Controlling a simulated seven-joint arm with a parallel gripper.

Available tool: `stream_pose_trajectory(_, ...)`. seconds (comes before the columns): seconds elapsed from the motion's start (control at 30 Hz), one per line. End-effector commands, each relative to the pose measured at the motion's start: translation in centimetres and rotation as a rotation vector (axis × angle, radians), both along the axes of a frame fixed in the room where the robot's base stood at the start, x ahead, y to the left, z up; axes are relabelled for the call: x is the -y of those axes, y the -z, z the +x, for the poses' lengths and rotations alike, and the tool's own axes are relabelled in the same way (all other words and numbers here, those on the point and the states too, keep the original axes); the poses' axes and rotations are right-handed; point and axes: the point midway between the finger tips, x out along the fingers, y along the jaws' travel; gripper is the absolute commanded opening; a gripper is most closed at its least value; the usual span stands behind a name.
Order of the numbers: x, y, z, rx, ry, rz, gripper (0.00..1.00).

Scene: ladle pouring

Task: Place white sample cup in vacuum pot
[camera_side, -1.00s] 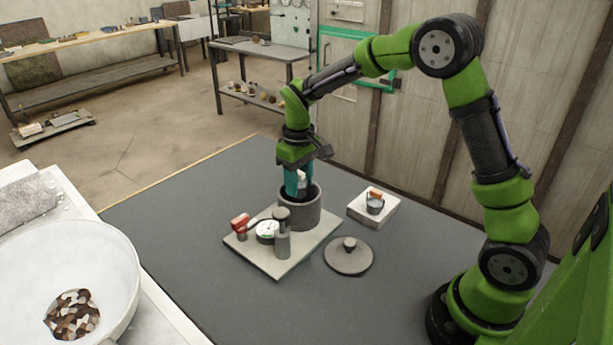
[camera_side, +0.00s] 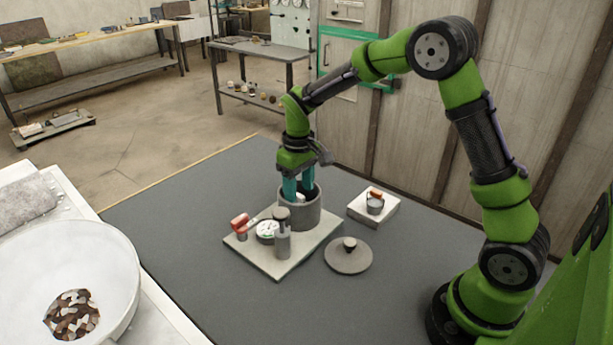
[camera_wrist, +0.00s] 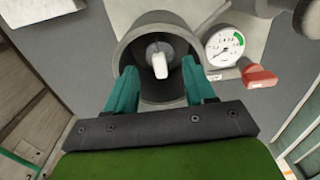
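The white sample cup (camera_wrist: 160,66) is inside the grey vacuum pot (camera_wrist: 124,52), near its middle in the wrist view. In the side view only a small pale part of the cup (camera_side: 300,197) shows above the near wall of the pot (camera_side: 301,216). My gripper (camera_side: 299,196) points down into the pot mouth. Its teal fingers (camera_wrist: 161,75) stand apart, with a gap on both sides of the cup. The cup's base and its contact with the pot floor are hidden.
The pot stands on a pale base plate (camera_side: 270,262) with a gauge (camera_side: 267,231), a red-handled valve (camera_side: 240,222) and a grey cylinder (camera_side: 283,243). A round lid (camera_side: 348,257) and a white block (camera_side: 383,212) lie to the right. A large white bowl (camera_side: 110,270) is at left.

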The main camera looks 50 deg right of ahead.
Motion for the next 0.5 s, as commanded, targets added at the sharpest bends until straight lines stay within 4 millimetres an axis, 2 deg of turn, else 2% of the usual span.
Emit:
stream_pose_trajectory(0.27,0.0,-0.7,0.1,0.004,-0.001,-0.001,0.54)
stream_pose_trajectory(0.37,0.0,-2.2,0.1,0.006,0.000,0.000,0.54)
stream_pose_trajectory(0.5,0.0,-5.3,0.1,0.007,0.000,0.000,0.54)
